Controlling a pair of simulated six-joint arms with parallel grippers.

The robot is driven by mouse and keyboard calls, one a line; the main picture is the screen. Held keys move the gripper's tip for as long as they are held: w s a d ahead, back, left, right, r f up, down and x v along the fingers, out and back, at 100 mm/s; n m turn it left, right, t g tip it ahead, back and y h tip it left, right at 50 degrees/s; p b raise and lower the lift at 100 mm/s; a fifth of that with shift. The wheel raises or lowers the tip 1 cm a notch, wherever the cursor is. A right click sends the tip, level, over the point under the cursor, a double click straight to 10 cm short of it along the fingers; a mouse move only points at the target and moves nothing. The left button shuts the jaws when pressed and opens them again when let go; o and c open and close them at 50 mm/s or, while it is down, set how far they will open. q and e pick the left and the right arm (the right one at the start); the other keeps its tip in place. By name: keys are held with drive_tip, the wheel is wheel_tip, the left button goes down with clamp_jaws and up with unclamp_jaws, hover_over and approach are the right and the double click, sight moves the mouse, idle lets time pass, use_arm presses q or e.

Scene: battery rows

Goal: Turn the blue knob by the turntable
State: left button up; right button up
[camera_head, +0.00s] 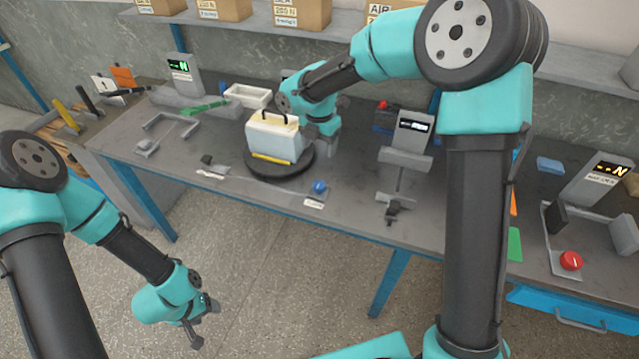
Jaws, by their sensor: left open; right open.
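The blue knob (319,187) stands near the front edge of the table, just right of the turntable, with a small white label in front of it. The turntable (262,174) is a dark round disc. It carries a white box (270,137) with a cream lid, a dark handle and a yellow strip low on its front. My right gripper (326,147) is over the table behind and right of the box, apart from the knob; its fingers are hard to make out. My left gripper (205,326) hangs open and empty over the floor, in front of the table.
A grey stand with a display (413,128) is right of the knob. A red knob (570,261) sits by another fixture at the far right. A white tray (248,95) and a grey bracket (168,133) lie to the left. Boxes fill the shelf behind.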

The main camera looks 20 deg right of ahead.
sight(320, 184)
wheel_tip(320, 184, down, 16)
idle(0.6)
drive_tip(key=shift+c, duration=0.5)
drive_tip(key=c, duration=0.8)
drive_tip(key=shift+m, duration=0.5)
drive_tip(key=m, duration=1)
drive_tip(key=shift+s+m, duration=0.1)
drive_tip(key=shift+m, duration=0.3)
